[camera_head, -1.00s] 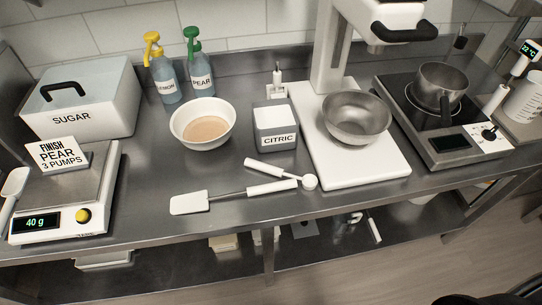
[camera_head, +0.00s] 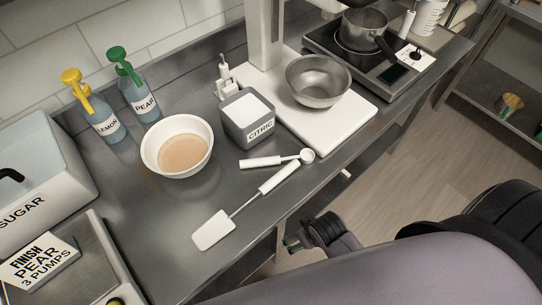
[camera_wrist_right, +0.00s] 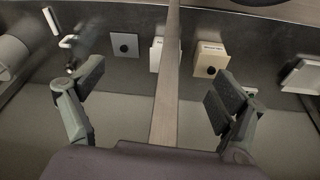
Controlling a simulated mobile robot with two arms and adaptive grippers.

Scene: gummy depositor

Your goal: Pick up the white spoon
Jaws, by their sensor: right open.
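A small white spoon (camera_head: 277,161) with a round bowl at its right end lies on the steel counter in front of the citric tub. A white spatula (camera_head: 214,230) with a grey shaft and white handle lies beside it, nearer the counter's front edge. My right gripper (camera_head: 304,236) is below and in front of the counter edge, apart from the spoon. In the right wrist view its two fingers (camera_wrist_right: 158,88) are spread with nothing held between them. The spoon cannot be made out clearly in that view. My left gripper is not in view.
The citric tub (camera_head: 247,120), a bowl of tan liquid (camera_head: 178,147) and a metal bowl (camera_head: 318,82) on a white base stand behind. A steel pot (camera_head: 364,33) sits on the hob. The wrist view shows boxes (camera_wrist_right: 210,62) beyond a pale bar (camera_wrist_right: 167,90).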

